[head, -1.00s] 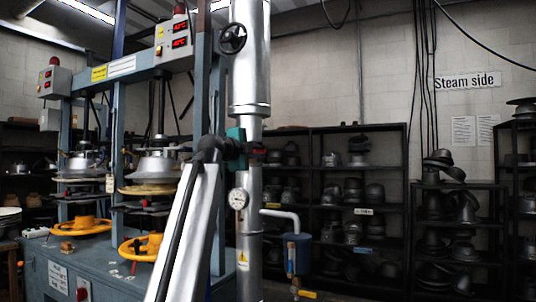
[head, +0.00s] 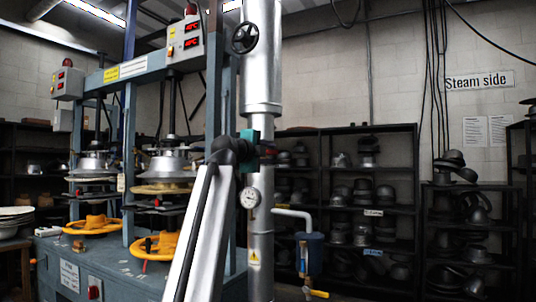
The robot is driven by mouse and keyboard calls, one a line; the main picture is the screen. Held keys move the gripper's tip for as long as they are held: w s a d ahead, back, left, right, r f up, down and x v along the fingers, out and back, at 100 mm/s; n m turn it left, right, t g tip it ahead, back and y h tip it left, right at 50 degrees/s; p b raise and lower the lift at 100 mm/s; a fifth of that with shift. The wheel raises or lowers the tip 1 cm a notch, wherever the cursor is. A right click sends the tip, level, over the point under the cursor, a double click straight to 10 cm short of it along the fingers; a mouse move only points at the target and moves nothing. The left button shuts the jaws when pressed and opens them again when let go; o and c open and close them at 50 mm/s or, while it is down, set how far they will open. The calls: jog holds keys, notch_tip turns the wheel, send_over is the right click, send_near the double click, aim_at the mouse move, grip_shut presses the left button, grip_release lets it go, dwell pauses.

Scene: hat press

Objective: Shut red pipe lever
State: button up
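A tall silver pipe (head: 261,200) stands in the middle of the head view. A small dark red piece (head: 268,150), which looks like the red lever, shows against the pipe, just right of a teal block (head: 249,139). My silver arm link rises from the bottom to a black joint left of the pipe. My gripper (head: 257,153) appears as a small dark shape between that joint and the red piece. Its fingers are too small and dark to make out. I cannot tell whether it touches the red piece or is open or shut.
A black handwheel (head: 245,37) and a round gauge (head: 250,198) are on the pipe. A blue canister (head: 310,250) with a yellow handle (head: 318,293) is at its right. The blue-grey hat press (head: 110,262) with yellow wheels stands left. Dark shelves of hat forms line the back wall.

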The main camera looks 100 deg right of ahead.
dwell(0.3)
jog(key=shift+a, duration=0.1)
jog(key=p+v, duration=0.1)
jog(key=v, duration=1.2)
jog(key=shift+w+a, duration=0.15)
jog(key=shift+w, duration=0.1)
dwell(0.3)
